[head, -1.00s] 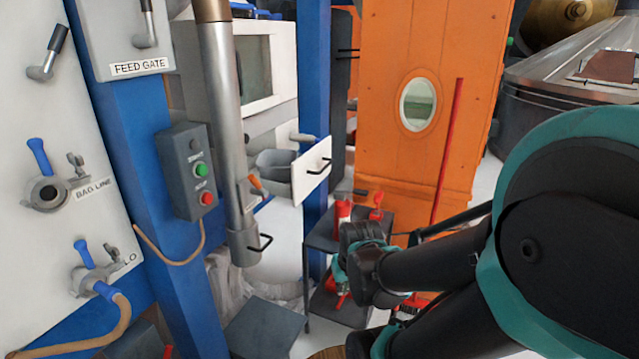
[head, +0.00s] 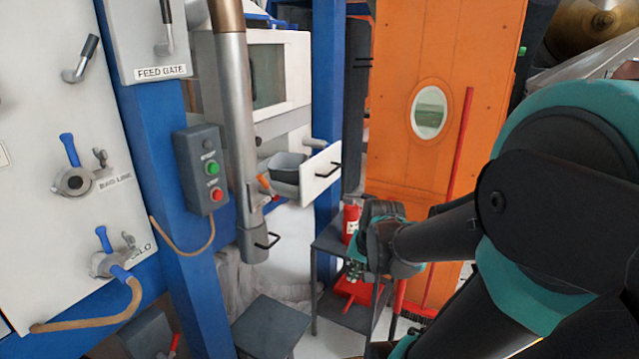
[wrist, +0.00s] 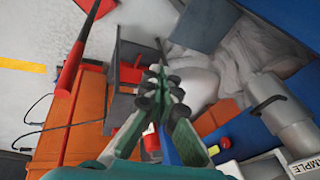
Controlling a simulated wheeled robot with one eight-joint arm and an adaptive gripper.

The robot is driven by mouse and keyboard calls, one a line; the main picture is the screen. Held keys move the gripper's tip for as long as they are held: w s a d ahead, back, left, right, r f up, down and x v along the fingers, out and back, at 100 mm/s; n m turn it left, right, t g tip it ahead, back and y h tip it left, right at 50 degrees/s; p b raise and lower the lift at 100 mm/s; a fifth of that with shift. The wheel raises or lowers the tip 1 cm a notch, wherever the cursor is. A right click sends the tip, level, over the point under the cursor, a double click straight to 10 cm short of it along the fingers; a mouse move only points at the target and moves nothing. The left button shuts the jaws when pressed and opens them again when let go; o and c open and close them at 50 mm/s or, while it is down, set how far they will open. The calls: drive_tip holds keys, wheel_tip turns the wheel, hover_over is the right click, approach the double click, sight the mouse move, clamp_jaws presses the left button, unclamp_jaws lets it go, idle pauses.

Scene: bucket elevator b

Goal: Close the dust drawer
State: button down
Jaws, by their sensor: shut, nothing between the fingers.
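The dust drawer (head: 286,168) stands pulled out of the white machine in the head view. It is a grey bin with a white front panel (head: 321,174) and a black bar handle (head: 328,170). My gripper (head: 355,270) is below and to the right of the drawer front, apart from it, partly hidden by my own wrist. In the wrist view my gripper's green and black fingers (wrist: 160,74) come together at the tips with nothing between them. I cannot make out the drawer for certain in the wrist view.
A blue post (head: 327,100) stands beside the drawer. An orange panel (head: 440,60) rises behind my arm. A metal pipe (head: 235,110) and a push-button box (head: 203,170) are left of the drawer.

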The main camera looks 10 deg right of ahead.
drive_tip(key=w+d+r+m+t+y, duration=0.1)
drive_tip(key=w+d+r+m+y, duration=0.15)
drive_tip(key=w+r+m, duration=0.8)
drive_tip(key=w+d+r+m+y, duration=0.1)
drive_tip(key=w+r+m+y, duration=0.2)
drive_tip(key=w+r+m, duration=0.75)
drive_tip(key=shift+n, duration=0.4)
drive_tip(key=w+a+f, duration=0.1)
drive_tip(key=a+f, duration=0.1)
drive_tip(key=w+a+f, duration=0.2)
drive_tip(key=a, duration=0.1)
drive_tip(key=w+a+f, duration=0.2)
drive_tip(key=a, duration=0.1)
drive_tip(key=shift+w+a+f, duration=0.2)
drive_tip(key=shift+w+a, duration=0.3)
drive_tip(key=shift+a, duration=0.15)
drive_tip(key=w+a, duration=0.4)
drive_tip(key=a, duration=0.1)
drive_tip(key=w+a, duration=0.4)
drive_tip(key=a, duration=0.2)
drive_tip(key=w+a, duration=0.4)
drive_tip(key=a, duration=0.2)
drive_tip(key=shift+w+a, duration=0.25)
drive_tip(key=shift+w, duration=0.1)
drive_tip(key=shift+w+a+r, duration=0.1)
drive_tip(key=shift+w+a, duration=0.2)
drive_tip(key=shift+a, duration=0.1)
